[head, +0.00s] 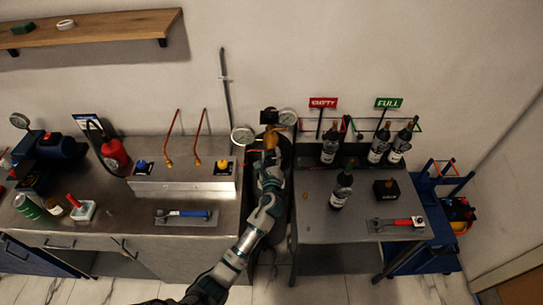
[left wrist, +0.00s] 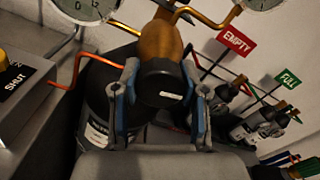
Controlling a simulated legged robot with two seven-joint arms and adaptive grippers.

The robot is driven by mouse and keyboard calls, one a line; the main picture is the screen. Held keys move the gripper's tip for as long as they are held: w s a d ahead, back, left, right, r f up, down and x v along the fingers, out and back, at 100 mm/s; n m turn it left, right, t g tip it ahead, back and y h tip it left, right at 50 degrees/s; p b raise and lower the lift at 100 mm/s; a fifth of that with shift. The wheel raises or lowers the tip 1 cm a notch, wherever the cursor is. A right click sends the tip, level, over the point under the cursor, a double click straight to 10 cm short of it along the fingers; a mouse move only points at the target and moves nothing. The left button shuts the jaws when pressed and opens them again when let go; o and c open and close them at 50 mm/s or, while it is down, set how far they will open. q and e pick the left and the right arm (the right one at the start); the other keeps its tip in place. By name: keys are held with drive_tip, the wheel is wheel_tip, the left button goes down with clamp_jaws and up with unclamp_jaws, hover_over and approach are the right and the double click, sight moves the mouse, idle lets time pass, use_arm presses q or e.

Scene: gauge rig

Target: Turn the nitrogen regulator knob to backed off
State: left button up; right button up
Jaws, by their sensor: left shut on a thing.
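The regulator is a brass body (left wrist: 161,42) on a dark cylinder (left wrist: 97,95), with a round gauge (head: 242,136) on its left and another gauge (head: 288,116) on its right. The regulator knob (left wrist: 167,82) is black and round, with a small pale mark on its face, and points toward my left wrist camera. My left gripper (head: 268,160) is shut on the knob, with one finger on each side in the left wrist view. In the head view the gripper hides the knob. My right gripper is not in view.
A steel bench (head: 170,243) with copper tubes and a panel stands left of the cylinder. A metal table (head: 320,222) with several dark bottles stands right. Red EMPTY (head: 323,102) and green FULL (head: 389,102) signs stand behind it. My arm fills the gap between bench and table.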

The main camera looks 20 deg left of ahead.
use_arm(q)
drive_tip(key=n, duration=0.2)
drive_tip(key=shift+n, duration=0.4)
drive_tip(key=n+b, duration=0.1)
drive_tip(key=n, duration=0.2)
drive_tip(key=shift+n, duration=0.3)
drive_tip(key=n+b, duration=0.1)
drive_tip(key=n, duration=0.2)
drive_tip(key=shift+f+n, duration=0.1)
drive_tip(key=shift+n, duration=0.2)
drive_tip(key=n+b, duration=0.1)
drive_tip(key=n, duration=0.2)
drive_tip(key=shift+f+n+b, duration=0.15)
drive_tip(key=shift+n+b, duration=0.45)
drive_tip(key=shift+n, duration=0.9)
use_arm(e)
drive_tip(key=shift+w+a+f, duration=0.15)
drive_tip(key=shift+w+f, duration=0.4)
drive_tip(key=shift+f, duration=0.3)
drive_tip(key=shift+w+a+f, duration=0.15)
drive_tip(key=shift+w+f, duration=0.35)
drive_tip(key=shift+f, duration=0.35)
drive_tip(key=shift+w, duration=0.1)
